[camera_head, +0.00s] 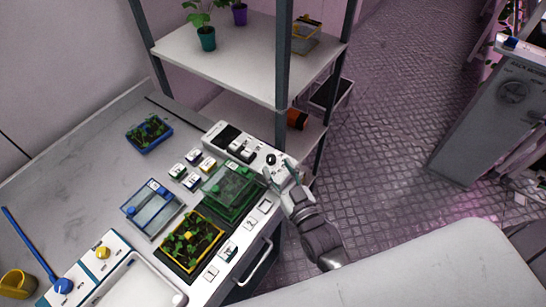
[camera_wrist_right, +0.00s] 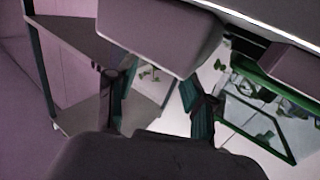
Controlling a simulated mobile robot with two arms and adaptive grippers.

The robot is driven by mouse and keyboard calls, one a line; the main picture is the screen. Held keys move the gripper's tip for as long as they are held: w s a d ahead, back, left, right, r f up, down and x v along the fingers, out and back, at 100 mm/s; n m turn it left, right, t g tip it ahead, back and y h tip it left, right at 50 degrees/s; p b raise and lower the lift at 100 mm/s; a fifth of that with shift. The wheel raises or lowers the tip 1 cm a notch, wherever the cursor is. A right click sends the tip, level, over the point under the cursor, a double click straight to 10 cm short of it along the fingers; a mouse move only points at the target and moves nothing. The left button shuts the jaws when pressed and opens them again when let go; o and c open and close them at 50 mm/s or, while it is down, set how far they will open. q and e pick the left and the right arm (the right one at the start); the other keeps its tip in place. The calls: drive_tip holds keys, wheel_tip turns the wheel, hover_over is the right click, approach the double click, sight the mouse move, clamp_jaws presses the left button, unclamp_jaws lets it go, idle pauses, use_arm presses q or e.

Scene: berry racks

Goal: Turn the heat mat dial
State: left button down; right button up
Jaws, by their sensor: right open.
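A white control box (camera_head: 222,134) with a dark display and switches sits at the workbench's back right edge. A small black knob (camera_head: 270,158), which may be the heat mat dial, is at its right end. My right gripper (camera_head: 280,168) is open, with its fingers close to that end of the box; I cannot tell whether they touch the knob. In the right wrist view the teal fingers (camera_wrist_right: 158,102) stand apart below a pale box-like block (camera_wrist_right: 165,35), with nothing clearly held between them. My left gripper is not in view.
A clear green-based tray (camera_head: 231,190) stands just left of my right gripper. A yellow-rimmed seedling tray (camera_head: 190,238) and a blue-rimmed tray (camera_head: 152,208) are farther left. A shelf rack (camera_head: 235,52) stands behind.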

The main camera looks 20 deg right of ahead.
sight(273, 162)
drive_tip(key=shift+w+a, duration=0.15)
drive_tip(key=shift+w, duration=0.75)
drive_tip(key=shift+w+a, duration=0.1)
drive_tip(key=shift+w, duration=0.75)
clamp_jaws()
